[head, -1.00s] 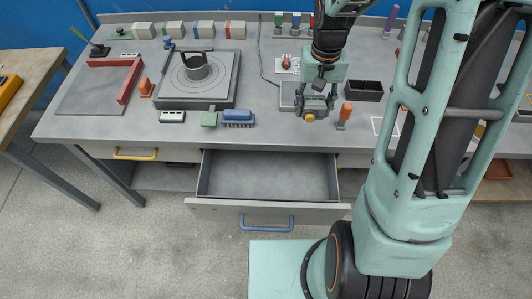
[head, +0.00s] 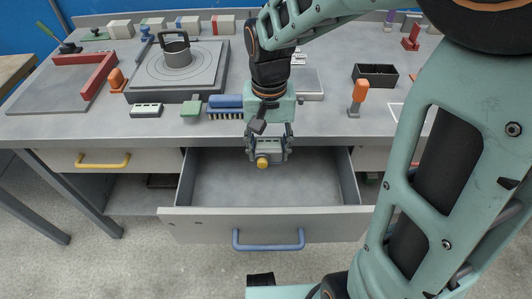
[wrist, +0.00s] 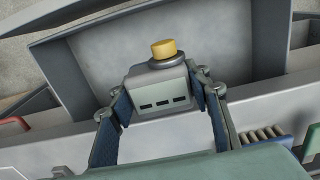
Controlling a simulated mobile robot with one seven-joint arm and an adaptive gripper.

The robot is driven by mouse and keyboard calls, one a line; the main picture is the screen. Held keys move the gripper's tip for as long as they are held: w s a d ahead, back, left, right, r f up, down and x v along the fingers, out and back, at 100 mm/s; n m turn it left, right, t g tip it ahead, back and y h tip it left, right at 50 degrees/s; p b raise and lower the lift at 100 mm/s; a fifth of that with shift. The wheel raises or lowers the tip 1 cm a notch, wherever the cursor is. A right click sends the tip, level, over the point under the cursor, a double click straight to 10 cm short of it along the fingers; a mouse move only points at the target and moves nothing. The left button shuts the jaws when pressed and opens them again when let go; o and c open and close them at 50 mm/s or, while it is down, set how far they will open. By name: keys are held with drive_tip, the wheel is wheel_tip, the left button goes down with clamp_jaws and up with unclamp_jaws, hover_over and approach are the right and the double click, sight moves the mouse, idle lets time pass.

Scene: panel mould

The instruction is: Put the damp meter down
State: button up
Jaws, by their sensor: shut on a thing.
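My gripper (head: 268,146) is shut on the damp meter (head: 265,158), a small grey box with a yellow knob. In the wrist view the damp meter (wrist: 160,88) sits between the two fingers, with dark slots on its near face and the yellow knob pointing away. The gripper holds it over the open drawer (head: 222,180), near the drawer's back edge by the bench front. The drawer looks empty in both views. The height of the meter above the drawer floor is hard to tell.
The bench top (head: 320,122) lies behind the drawer. A blue brush (head: 225,105), a green block (head: 191,110) and an orange-handled tool (head: 358,96) stand near its front edge. A black tray (head: 375,75) is at the right and a turntable plate (head: 180,75) at the left.

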drive_tip(key=b, duration=0.5)
hover_over(268, 200)
wheel_tip(268, 200, down, 10)
wheel_tip(268, 200, down, 10)
drive_tip(key=b, duration=0.3)
drive_tip(key=shift+r, duration=0.15)
drive_tip(key=o, duration=1)
drive_tip(key=shift+f, duration=0.25)
drive_tip(key=o, duration=0.5)
drive_tip(key=shift+r, duration=0.1)
wheel_tip(268, 200, up, 12)
drive_tip(key=p, duration=0.3)
drive_tip(key=shift+r+p, duration=0.15)
drive_tip(key=shift+p, duration=0.15)
